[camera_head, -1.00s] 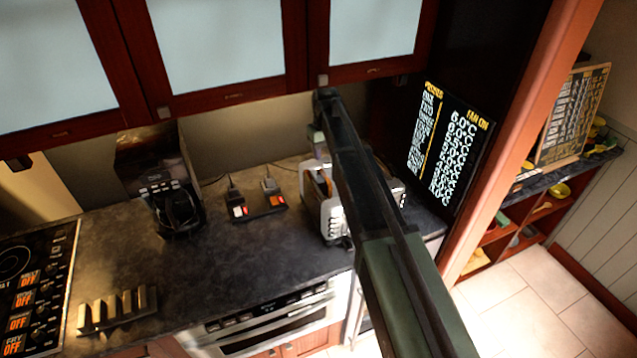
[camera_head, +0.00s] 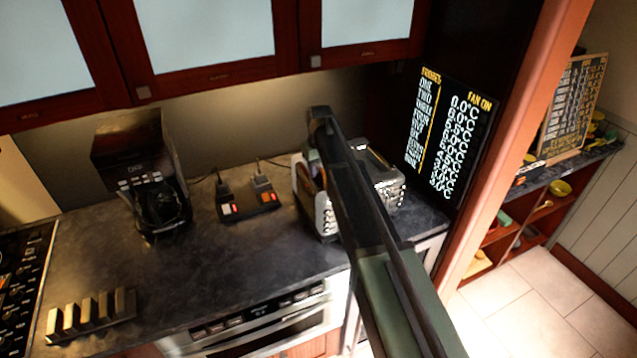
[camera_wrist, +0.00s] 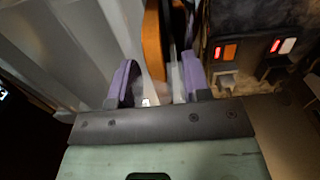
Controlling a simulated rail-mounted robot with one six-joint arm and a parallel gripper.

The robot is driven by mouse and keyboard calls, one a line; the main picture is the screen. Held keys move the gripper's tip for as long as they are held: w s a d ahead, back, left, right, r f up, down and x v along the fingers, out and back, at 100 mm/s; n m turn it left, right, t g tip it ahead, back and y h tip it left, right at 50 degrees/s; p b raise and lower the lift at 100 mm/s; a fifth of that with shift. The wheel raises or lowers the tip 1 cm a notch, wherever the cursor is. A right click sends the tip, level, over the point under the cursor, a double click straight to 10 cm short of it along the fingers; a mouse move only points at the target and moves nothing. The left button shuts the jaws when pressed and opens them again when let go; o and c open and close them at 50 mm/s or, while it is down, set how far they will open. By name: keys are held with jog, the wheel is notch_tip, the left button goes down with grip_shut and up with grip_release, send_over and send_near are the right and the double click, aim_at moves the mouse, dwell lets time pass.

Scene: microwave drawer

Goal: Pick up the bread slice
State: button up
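The bread slice (camera_wrist: 152,42) shows orange-brown and upright in the wrist view, between the two purple fingertips of my gripper (camera_wrist: 158,86). The fingers are apart, with a gap visible on each side of the slice. I cannot tell how far down the slice they reach. In the head view, a brown edge of bread shows in the toaster (camera_head: 326,218), which is white and silver. My dark arm passes over the toaster's middle and hides part of it.
A black coffee maker (camera_head: 140,170) stands left on the dark counter (camera_head: 240,250). A metal slotted rack (camera_head: 90,315) is at front left. Cabinets (camera_head: 210,40) hang above.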

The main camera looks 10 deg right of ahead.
grip_shut()
